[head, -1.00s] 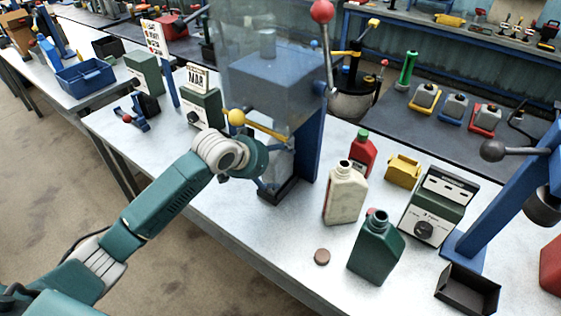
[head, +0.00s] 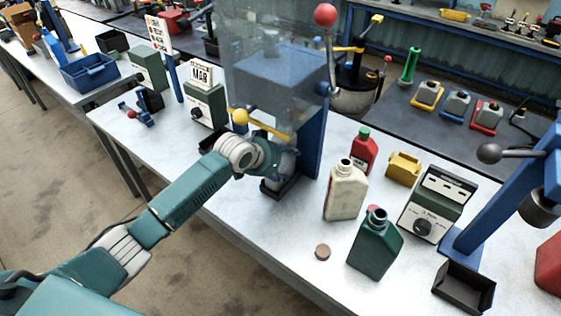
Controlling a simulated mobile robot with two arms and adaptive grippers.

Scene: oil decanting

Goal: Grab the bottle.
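My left gripper (head: 274,172) is at the blue press with the clear guard, just above its black base. The wrist hides most of its fingers, so I cannot tell whether it is open or shut. A pale grey shape, perhaps a bottle (head: 288,163), stands on the press base right by the gripper, partly hidden; I cannot tell if they touch. To the right stand a cream bottle (head: 345,192) and a green bottle (head: 375,245), both open at the neck, and a red bottle (head: 363,152) with a green cap. All three are upright and apart from the gripper. My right gripper is not in view.
The blue press (head: 311,145) has a clear guard (head: 262,70) and a yellow-knobbed lever (head: 240,117) above my wrist. A brown cap (head: 322,251), a yellow block (head: 403,168), a green meter box (head: 437,204) and a black tray (head: 464,288) lie to the right. The front table edge is clear.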

